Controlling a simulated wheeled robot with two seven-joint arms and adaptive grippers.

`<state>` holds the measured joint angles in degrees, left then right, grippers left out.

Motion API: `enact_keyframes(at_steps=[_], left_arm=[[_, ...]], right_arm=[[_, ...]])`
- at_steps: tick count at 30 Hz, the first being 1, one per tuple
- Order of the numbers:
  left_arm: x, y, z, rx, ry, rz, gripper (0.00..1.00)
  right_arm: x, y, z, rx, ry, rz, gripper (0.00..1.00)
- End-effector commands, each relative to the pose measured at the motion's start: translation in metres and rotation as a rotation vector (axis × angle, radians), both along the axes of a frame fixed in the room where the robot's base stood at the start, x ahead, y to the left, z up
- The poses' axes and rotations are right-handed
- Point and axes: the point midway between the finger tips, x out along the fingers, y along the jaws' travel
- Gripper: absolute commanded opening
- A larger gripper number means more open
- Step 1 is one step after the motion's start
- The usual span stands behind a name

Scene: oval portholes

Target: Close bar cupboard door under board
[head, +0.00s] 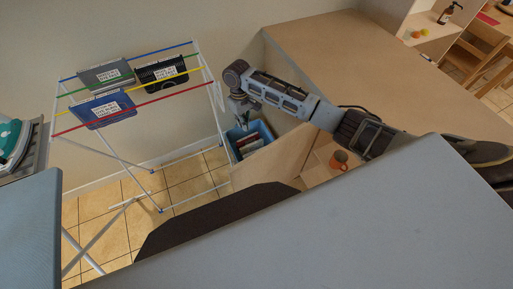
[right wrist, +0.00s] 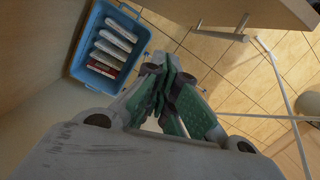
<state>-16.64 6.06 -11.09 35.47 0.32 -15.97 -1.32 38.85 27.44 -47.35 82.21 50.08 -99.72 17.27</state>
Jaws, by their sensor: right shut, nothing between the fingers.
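The bar cupboard door (head: 268,162) is a pale wooden panel standing open below the wooden counter board (head: 350,60). Behind it, part of the cupboard inside shows, with an orange mug (head: 338,159) on a shelf. My right arm reaches left across the counter's front. My right gripper (head: 241,108) hangs beyond the door's far end, shut and empty. In the right wrist view the shut fingers (right wrist: 172,98) point towards the floor. A wooden panel with a metal bar handle (right wrist: 220,33), likely the door, lies ahead of them, apart from them. My left gripper is out of view.
A blue crate (head: 234,139) of books or boxes stands on the floor close to the gripper; the right wrist view shows it too (right wrist: 78,62). Tiled floor between rack and door is clear.

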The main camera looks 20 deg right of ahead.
Motion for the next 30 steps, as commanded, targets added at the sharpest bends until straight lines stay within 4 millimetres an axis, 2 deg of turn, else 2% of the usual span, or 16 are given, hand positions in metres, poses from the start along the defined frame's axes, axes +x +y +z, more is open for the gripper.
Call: enact_keyframes(at_steps=[10, 24, 30], left_arm=[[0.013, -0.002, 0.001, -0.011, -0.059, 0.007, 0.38], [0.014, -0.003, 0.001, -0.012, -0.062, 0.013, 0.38], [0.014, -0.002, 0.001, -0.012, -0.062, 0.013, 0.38]], right_arm=[[-0.022, -0.013, 0.005, -0.077, 0.100, -0.083, 0.00], [-0.023, -0.014, 0.004, -0.085, 0.101, -0.116, 0.00], [-0.024, -0.014, -0.001, -0.086, 0.101, -0.116, 0.00]])
